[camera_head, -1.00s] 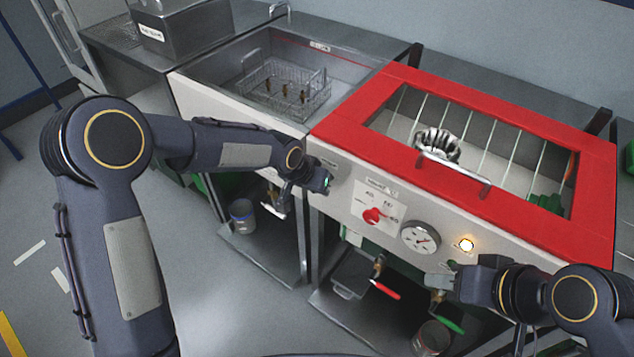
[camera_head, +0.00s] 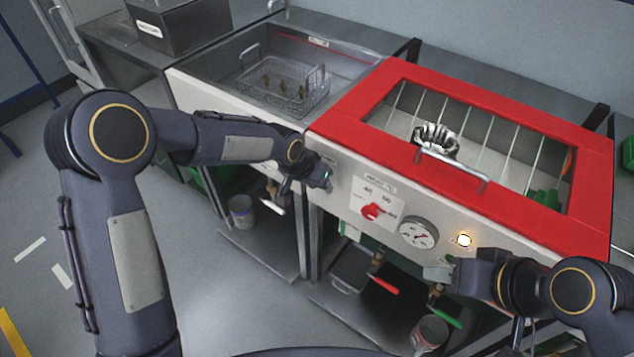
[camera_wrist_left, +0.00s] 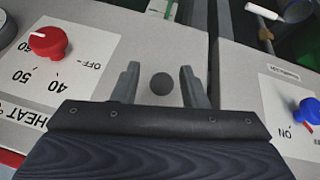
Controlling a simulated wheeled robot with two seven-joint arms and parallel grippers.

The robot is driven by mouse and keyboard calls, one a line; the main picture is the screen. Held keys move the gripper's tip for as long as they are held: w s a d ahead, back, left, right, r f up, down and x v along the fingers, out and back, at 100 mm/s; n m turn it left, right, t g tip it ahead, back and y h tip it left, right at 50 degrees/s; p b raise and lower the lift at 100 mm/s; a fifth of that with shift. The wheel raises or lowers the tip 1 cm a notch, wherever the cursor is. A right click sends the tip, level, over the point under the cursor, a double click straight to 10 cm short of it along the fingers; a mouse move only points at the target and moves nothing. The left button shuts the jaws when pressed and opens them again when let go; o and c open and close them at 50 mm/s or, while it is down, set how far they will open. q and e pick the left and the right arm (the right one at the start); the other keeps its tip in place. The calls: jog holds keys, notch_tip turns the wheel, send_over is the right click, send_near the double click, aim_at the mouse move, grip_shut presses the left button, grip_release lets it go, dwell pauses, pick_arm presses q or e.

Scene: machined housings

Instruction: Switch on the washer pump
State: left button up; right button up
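A blue knob (camera_wrist_left: 312,110) with an "ON" mark sits on a white plate at the right of the left wrist view. A red knob (camera_wrist_left: 48,43) on a plate marked "HEAT" is at the left; it also shows in the head view (camera_head: 371,211). My left gripper (camera_wrist_left: 161,80) is open, with a dark round spot (camera_wrist_left: 162,84) on the grey panel showing between its fingers. In the head view my left gripper (camera_head: 322,176) is at the left end of the red-framed unit's front. My right gripper (camera_head: 446,268) is below the lit lamp; its fingers are unclear.
A round gauge (camera_head: 418,233) and a lit lamp (camera_head: 464,240) are on the front panel. A red-framed lid (camera_head: 350,126) with a bar handle covers the right tank. A wire basket (camera_head: 290,98) stands in the open left tank. Red (camera_head: 385,286) and green (camera_head: 446,318) valve levers stick out below.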

pick_arm(q)
jog(key=v, duration=0.7)
jog(key=shift+r, duration=0.35)
jog(key=shift+s+a, duration=0.1)
jog(key=s+a+r+n+t+p, duration=0.1)
jog(key=s+a+r+n, duration=0.1)
jog(key=s+a+r, duration=0.4)
jog(key=s+a+r+n, duration=0.1)
jog(key=s+a+r, duration=0.2)
jog(key=s+a, duration=0.35)
jog(key=s+a+n+p, duration=0.1)
jog(key=s+a+n, duration=0.1)
jog(key=s, duration=0.5)
jog(key=s+a+n+t, duration=0.1)
jog(key=s+a+n, duration=0.1)
jog(key=s, duration=0.6)
jog(key=shift+s+a+r+p, duration=0.15)
jog(key=shift+s+a+p, duration=0.15)
jog(key=shift+a, duration=0.5)
